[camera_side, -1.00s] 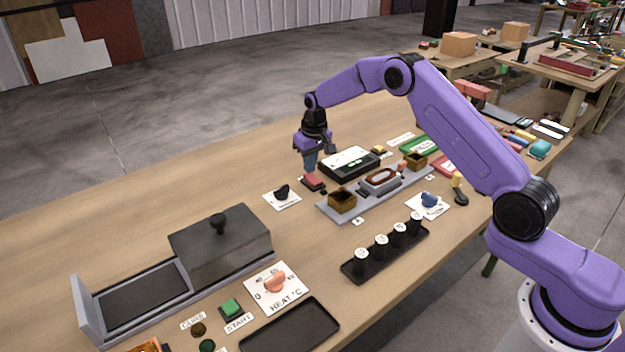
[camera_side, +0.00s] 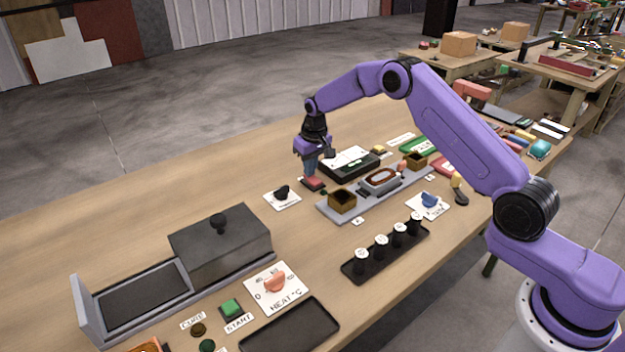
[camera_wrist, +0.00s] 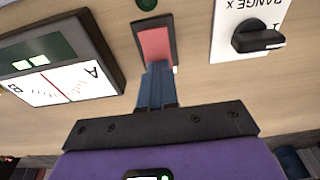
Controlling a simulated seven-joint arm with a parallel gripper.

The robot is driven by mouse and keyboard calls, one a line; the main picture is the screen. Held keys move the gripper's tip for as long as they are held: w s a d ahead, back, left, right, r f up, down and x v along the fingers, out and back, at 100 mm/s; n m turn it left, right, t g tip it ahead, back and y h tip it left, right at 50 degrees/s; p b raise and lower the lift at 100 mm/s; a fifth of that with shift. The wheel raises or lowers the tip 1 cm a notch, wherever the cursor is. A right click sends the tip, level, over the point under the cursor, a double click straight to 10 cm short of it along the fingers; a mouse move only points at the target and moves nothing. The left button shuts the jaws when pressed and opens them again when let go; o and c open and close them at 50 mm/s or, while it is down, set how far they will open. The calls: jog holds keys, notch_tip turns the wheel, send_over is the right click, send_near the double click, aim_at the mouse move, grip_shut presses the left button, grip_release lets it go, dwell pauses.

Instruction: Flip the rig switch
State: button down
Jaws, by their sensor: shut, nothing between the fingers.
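The red rocker switch (camera_side: 314,184) sits in a dark frame on the table, left of the black meter box. In the wrist view its red face (camera_wrist: 155,43) shows just beyond my fingers. My gripper (camera_side: 310,174) is shut and empty, pointing down at the switch. In the wrist view the fingertips of my gripper (camera_wrist: 158,68) overlap the near end of the red face and hide it. I cannot tell whether they touch it. A small dark green lamp (camera_wrist: 146,4) is past the switch's far end.
The black meter box (camera_side: 349,162) stands close by; its white dial (camera_wrist: 67,85) shows in the wrist view. A black range knob (camera_side: 282,192) on a white plate is on the other side. A grey rail with brass-coloured boxes (camera_side: 342,201) lies in front. Open table lies to the left.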

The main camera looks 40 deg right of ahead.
jog(key=shift+f, duration=0.25)
jog(key=shift+r, duration=3.55)
